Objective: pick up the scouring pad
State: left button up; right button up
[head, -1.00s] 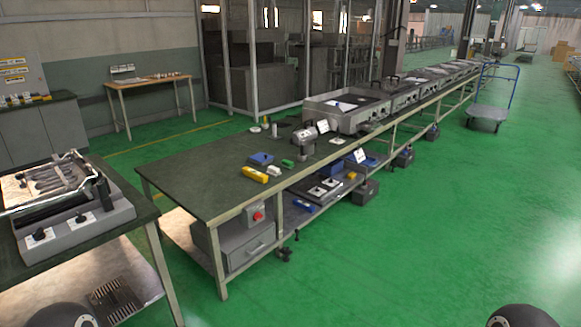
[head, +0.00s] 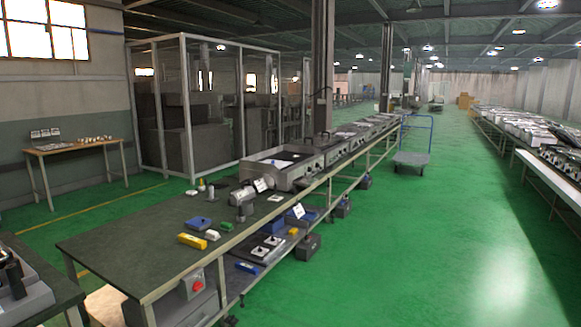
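A small green piece (head: 226,226), perhaps the scouring pad, lies on the dark top of the long workbench (head: 130,245). It is too small to be sure what it is. A yellow block (head: 192,241), a blue item (head: 199,223) and a small white item (head: 212,235) lie close to it. Neither of my grippers shows in the head view.
A grey device (head: 243,200) stands behind the small items, with large trays (head: 283,168) further along the line. Another table with equipment (head: 22,290) is at the lower left. A cart (head: 411,158) stands far off. The green floor (head: 400,250) on the right is clear.

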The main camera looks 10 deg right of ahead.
aim_at(225, 226)
jog(key=z, duration=0.15)
jog(key=i, duration=0.85)
jog(key=z, duration=0.65)
jog(key=i, duration=2.85)
jog(key=u, duration=0.75)
jog(key=i, duration=1.65)
jog(key=u, duration=0.55)
jog(key=k, duration=0.7)
jog(key=u, duration=0.15)
